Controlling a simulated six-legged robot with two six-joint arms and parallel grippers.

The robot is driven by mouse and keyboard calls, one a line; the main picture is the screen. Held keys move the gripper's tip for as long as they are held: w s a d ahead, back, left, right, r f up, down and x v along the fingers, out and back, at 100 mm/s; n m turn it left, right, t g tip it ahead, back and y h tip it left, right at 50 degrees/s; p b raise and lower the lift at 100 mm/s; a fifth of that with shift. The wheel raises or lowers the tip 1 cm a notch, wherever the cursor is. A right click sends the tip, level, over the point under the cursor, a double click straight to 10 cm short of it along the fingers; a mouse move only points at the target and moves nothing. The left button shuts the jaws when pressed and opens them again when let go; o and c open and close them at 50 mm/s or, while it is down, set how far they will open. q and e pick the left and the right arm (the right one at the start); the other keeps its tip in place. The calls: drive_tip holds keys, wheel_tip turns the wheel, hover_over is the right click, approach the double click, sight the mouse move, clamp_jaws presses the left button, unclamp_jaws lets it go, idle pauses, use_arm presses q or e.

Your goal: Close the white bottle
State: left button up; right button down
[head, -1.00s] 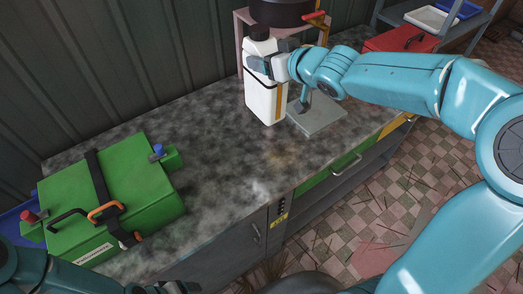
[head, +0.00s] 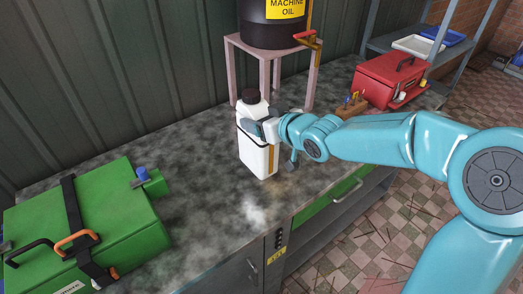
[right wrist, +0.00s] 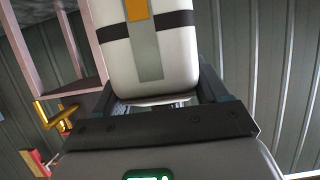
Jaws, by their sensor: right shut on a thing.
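The white bottle (head: 258,158) stands about upright at the middle of the counter in the head view. I cannot tell whether the cap is tight, or whether the base touches the counter. My right gripper (head: 262,127) is shut on the bottle's upper body from the right, below the cap. In the right wrist view the bottle (right wrist: 170,60) fills the space between the fingers of my right gripper (right wrist: 158,98); its cap is out of that view. My left gripper is not in view.
A black machine oil drum (head: 270,25) with a red-handled tap (head: 304,35) sits on a pink stand (head: 232,75) behind the bottle. A green case (head: 120,215) lies left. A red toolbox (head: 385,82) stands at the back right. The counter (head: 195,165) between case and bottle is clear.

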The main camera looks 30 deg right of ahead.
sight(260, 157)
wheel_tip(260, 157, down, 6)
drive_tip(key=shift+f, duration=0.25)
idle(0.5)
drive_tip(key=shift+f+b, duration=0.15)
drive_tip(key=shift+b, duration=0.15)
unclamp_jaws()
drive_tip(key=shift+f, duration=0.1)
drive_tip(key=shift+s+a, duration=0.1)
